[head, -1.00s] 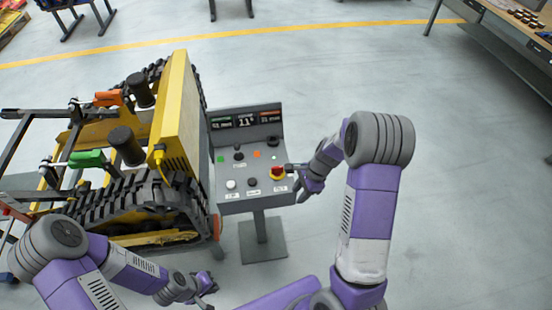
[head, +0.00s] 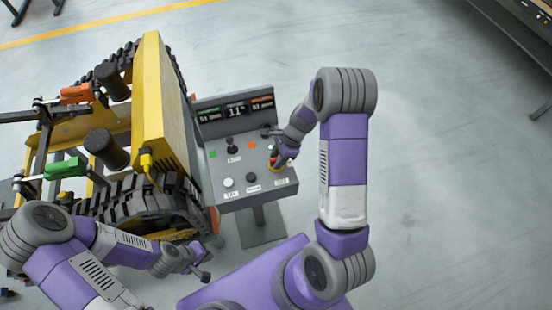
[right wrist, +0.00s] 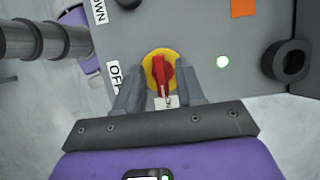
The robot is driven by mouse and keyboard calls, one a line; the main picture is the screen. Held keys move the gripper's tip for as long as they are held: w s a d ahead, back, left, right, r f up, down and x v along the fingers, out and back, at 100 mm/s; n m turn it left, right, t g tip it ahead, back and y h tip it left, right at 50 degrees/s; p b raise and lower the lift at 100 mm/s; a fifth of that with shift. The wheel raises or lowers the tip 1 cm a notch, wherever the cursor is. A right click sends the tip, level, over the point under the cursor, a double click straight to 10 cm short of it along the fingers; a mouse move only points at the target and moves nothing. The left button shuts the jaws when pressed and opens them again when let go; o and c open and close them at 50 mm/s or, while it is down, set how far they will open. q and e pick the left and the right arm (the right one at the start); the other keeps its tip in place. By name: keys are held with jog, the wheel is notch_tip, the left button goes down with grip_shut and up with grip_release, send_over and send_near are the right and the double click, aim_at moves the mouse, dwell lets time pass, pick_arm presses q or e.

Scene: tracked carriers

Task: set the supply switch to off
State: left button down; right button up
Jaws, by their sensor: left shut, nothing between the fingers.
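The supply switch (right wrist: 161,72) is a red rotary handle on a yellow disc on the sloped grey control panel (head: 238,200). In the right wrist view its handle lies along the picture's vertical, toward a small, partly hidden white label. A label reading OFF (right wrist: 116,76) is left of the disc. My right gripper (right wrist: 162,88) is open, with one finger on each side of the handle; I cannot tell whether they touch it. In the head view the right gripper (head: 279,162) largely covers the switch. My left gripper (head: 206,277) is shut and empty, low in front of the tracked carrier.
The panel also carries a white button (head: 228,182), a black button (head: 250,176), a black knob (head: 232,144), and small displays (head: 236,111). The yellow tracked carrier (head: 160,100) stands close on the left. The floor (head: 440,170) on the right is clear.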

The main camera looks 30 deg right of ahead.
jog(key=shift+a+f, duration=0.15)
jog(key=shift+f, duration=0.3)
jog(key=shift+c, duration=0.3)
grip_shut()
